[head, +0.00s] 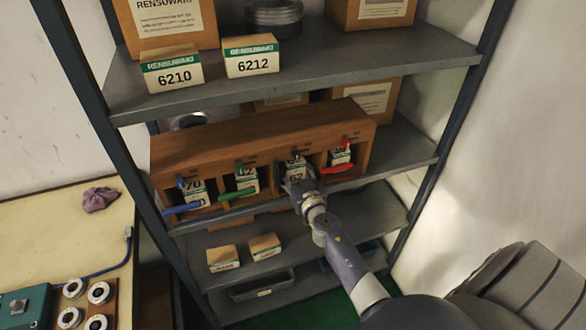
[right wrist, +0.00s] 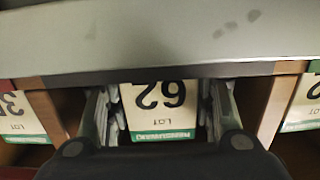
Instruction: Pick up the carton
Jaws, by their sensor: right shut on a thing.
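A small cream carton with a green band and "62" on its face (head: 295,176) sits in the third compartment from the left of a wooden rack (head: 230,142) on the middle shelf. My right gripper (head: 299,185) reaches into that compartment and is shut on this carton. In the right wrist view the fingers stand on both sides of the carton (right wrist: 158,112), whose print appears upside down. The carton is still within the compartment; its underside and back are hidden. My left gripper is not in view.
Similar cartons fill the neighbouring compartments, one at the far left (head: 195,194) and one at the right (head: 340,156). Cartons 6210 (head: 173,76) and 6212 (head: 251,62) stand on the shelf above.

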